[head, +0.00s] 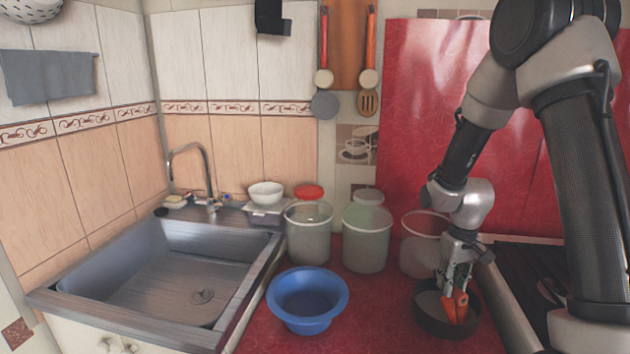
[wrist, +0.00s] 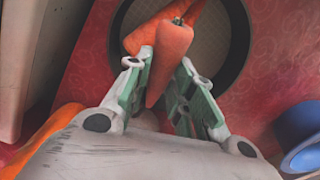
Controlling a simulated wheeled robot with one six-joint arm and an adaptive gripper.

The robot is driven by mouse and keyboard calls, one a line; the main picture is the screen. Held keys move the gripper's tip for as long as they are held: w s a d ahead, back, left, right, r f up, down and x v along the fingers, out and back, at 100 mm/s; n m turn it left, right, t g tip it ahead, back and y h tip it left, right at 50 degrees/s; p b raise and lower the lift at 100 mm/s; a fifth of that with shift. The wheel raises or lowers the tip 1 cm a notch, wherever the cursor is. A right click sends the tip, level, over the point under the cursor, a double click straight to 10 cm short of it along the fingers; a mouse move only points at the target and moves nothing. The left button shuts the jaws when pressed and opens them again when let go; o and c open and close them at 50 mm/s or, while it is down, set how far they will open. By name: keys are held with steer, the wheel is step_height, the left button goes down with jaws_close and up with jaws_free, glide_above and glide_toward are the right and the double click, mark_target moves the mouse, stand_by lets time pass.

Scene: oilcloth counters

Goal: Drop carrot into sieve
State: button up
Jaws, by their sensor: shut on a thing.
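The sieve (head: 428,312), a round dark-rimmed bowl with a pale mesh bottom, stands on the red oilcloth at the right. My gripper (head: 456,283) points down over it and is shut on an orange carrot (head: 461,306). In the wrist view the held carrot (wrist: 172,58) lies between the green-padded fingers, its tip toward the wrist. A second carrot (wrist: 150,31) lies behind it, over the sieve's mesh, partly hidden by the held one. The sieve's dark rim (wrist: 240,40) curves around both. I cannot tell whether the held carrot touches the mesh.
A blue bowl (head: 307,300) stands left of the sieve. Several translucent containers (head: 367,240) stand behind. A metal sink (head: 165,280) is at the left, and a dark stove (head: 540,280) is at the right. Clear oilcloth lies between bowl and sieve.

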steer(key=shift+f, duration=0.45)
steer(key=o, duration=1.1)
step_height(320, 180, up, 12)
